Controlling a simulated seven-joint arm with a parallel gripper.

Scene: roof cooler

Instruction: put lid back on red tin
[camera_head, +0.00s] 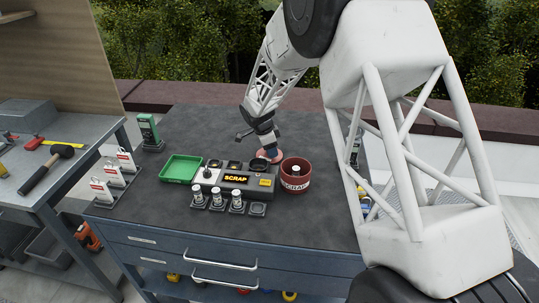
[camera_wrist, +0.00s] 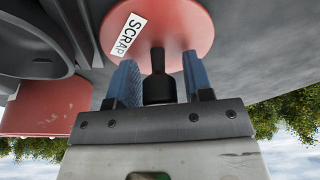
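The red tin (camera_head: 295,186), labelled SCRAP, stands open on the bench at the right end of the dark device, with a pale-topped item inside. The red round lid (camera_head: 267,154) is behind the device, left of the tin, partly hidden by my gripper. In the wrist view the lid (camera_wrist: 192,22) shows its SCRAP label and a black knob (camera_wrist: 158,80). My gripper (camera_wrist: 159,62) is over the lid, its blue fingers either side of the knob. A gap shows beside the knob, at least on the right. I cannot tell whether the lid touches the bench.
The dark device (camera_head: 232,181) with a SCRAP display has round wells. A green tray (camera_head: 182,168) lies left of it. Several small cylinders (camera_head: 217,200) stand in front. A green meter (camera_head: 148,132) stands at the back left. The bench front (camera_head: 280,229) is clear.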

